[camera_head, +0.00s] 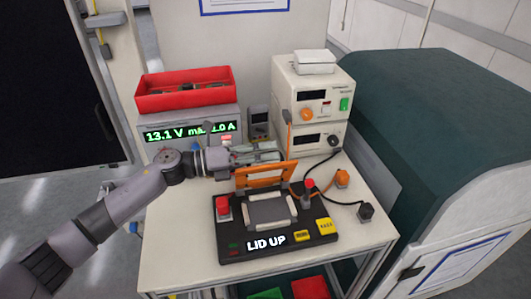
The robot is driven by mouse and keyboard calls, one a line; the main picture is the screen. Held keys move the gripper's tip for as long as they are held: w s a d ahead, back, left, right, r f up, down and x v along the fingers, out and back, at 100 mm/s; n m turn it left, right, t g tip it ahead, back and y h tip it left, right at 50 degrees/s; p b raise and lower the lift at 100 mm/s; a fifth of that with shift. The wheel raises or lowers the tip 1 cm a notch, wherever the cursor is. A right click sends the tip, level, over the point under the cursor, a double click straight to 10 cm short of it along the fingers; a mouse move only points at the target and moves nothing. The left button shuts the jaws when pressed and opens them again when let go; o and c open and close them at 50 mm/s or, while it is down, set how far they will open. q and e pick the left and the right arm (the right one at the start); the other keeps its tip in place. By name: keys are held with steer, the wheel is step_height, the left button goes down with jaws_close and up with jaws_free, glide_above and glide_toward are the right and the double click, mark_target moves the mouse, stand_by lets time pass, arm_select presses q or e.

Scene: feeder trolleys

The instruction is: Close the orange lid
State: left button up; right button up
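The orange lid (266,174) stands raised, close to upright, at the back of a black test fixture (228,241). The fixture's display (266,242) reads "LID UP". A grey recessed plate (270,211) lies uncovered in front of the lid. My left arm comes in from the left, and my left gripper (258,156) is just behind the upper left part of the lid. Its fingers are small and partly overlapped by the lid, so I cannot tell whether they are open or touching it. My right gripper is not in view.
A red button (223,207) and a red-topped post (308,187) flank the plate. Orange (341,178) and black (366,211) connectors with cables lie to the right. Instruments (306,115) and a red bin (184,92) stand behind. The table's front left is clear.

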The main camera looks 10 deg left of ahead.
arm_select(q)
jaws_close()
stand_by(0.6)
